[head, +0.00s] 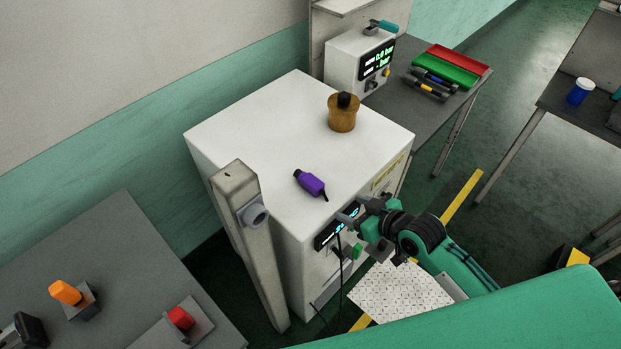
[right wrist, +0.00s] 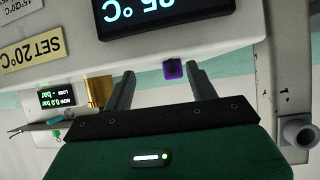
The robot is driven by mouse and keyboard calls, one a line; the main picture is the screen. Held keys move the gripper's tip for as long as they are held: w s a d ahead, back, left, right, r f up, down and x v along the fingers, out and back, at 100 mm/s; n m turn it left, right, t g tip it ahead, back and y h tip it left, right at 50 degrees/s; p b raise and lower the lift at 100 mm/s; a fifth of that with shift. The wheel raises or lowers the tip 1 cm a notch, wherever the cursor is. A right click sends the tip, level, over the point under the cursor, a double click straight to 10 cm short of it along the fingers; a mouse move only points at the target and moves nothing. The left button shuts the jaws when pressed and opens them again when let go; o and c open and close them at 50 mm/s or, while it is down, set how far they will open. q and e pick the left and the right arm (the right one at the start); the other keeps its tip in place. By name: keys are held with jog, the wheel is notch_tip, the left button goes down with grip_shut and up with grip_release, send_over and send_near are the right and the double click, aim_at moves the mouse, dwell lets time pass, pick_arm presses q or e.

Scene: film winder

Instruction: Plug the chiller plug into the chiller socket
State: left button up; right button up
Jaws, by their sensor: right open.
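A purple piece with black ends (head: 310,184), which looks like the chiller plug, lies on top of the white cabinet (head: 262,125) near its front edge. It also shows small in the right wrist view (right wrist: 173,69), between the lines of the two fingers. My right gripper (head: 352,226) is open and empty, at the cabinet's front panel beside the lit display (right wrist: 165,12), apart from the purple piece. A grey round fitting (head: 256,214) on a pale post (head: 262,265) may be the chiller socket; it shows in the right wrist view too (right wrist: 299,132). My left gripper is out of view.
A brown container with a black cap (head: 342,114) stands on the cabinet's rear right. A dark cord (head: 341,270) hangs before the front panel. A grey table (head: 120,260) with an orange piece (head: 66,292) and a red button (head: 181,319) is at left. The cabinet top is mostly clear.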

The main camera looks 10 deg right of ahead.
jog(key=n+y, duration=0.1)
send_near(311, 180)
jog(key=shift+t, duration=0.4)
jog(key=p+x, duration=0.1)
jog(key=x, duration=0.1)
jog(key=p+x, duration=0.1)
jog(key=x, duration=0.2)
jog(key=shift+d+f, duration=0.25)
jog(key=shift+w+a+f+y+p, duration=0.3)
jog(key=shift+w+a+p, duration=0.15)
jog(key=shift+p, duration=0.15)
jog(key=p+x, duration=0.1)
jog(key=x, duration=0.2)
jog(key=shift+a, duration=0.15)
jog(key=shift+w+a+f, duration=0.25)
jog(key=shift+w+f, duration=0.1)
jog(key=shift+f, duration=0.05)
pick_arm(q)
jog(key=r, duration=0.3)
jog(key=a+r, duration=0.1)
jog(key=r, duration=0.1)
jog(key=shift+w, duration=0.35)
pick_arm(e)
jog(key=shift+c, duration=0.2)
jog(key=c, duration=1.1)
